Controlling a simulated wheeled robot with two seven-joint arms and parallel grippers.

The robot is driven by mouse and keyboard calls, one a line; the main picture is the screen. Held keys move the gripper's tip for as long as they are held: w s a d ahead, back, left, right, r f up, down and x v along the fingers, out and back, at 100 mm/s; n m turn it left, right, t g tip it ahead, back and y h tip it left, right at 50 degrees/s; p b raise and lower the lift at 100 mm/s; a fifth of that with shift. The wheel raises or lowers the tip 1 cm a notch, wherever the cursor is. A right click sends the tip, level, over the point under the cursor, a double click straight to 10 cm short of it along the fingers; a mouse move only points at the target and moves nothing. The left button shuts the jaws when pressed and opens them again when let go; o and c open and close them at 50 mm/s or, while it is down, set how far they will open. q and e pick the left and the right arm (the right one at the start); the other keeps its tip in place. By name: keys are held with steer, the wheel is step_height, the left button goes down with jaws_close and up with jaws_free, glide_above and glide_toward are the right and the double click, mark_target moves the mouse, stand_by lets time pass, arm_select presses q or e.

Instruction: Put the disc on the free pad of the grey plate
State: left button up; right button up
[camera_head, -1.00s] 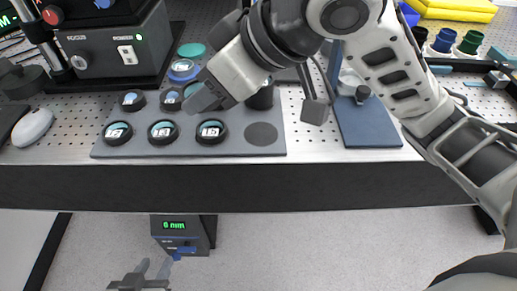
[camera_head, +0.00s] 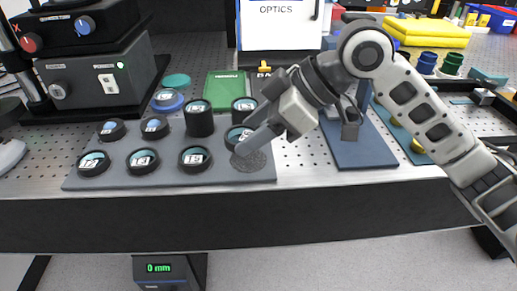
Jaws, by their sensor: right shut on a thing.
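The disc (camera_head: 236,134), a black ring with a teal face, is in the fingertips of my right gripper (camera_head: 245,145), which is shut on it. The fingers partly hide it. The grey plate (camera_head: 130,181) lies on the perforated bench. Its free pad (camera_head: 250,162) is a dark speckled round at the front right corner. The held disc appears just behind and above this pad; the exact height gap cannot be told. Similar black rings with labelled faces occupy other places, including one left of the pad (camera_head: 195,159). My left gripper is not in view.
Two tall black cylinders (camera_head: 199,122) stand close behind the front row. A green board (camera_head: 224,88) lies behind them. A blue plate (camera_head: 350,155) with a fixture is to the right, and a dark control box (camera_head: 95,75) to the left. The bench's front edge is near.

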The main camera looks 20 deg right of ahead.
steer(key=shift+w+d+f, duration=0.15)
steer(key=shift+d+f, duration=0.05)
steer(key=shift+f, duration=0.1)
steer(key=f, duration=0.2)
steer(key=shift+w+d+f+b, duration=0.1)
steer(key=shift+d+f+b, duration=0.15)
steer(key=shift+f+b, duration=0.1)
steer(key=shift+f, duration=0.4)
steer(key=shift+f, duration=0.15)
steer(key=o, duration=1)
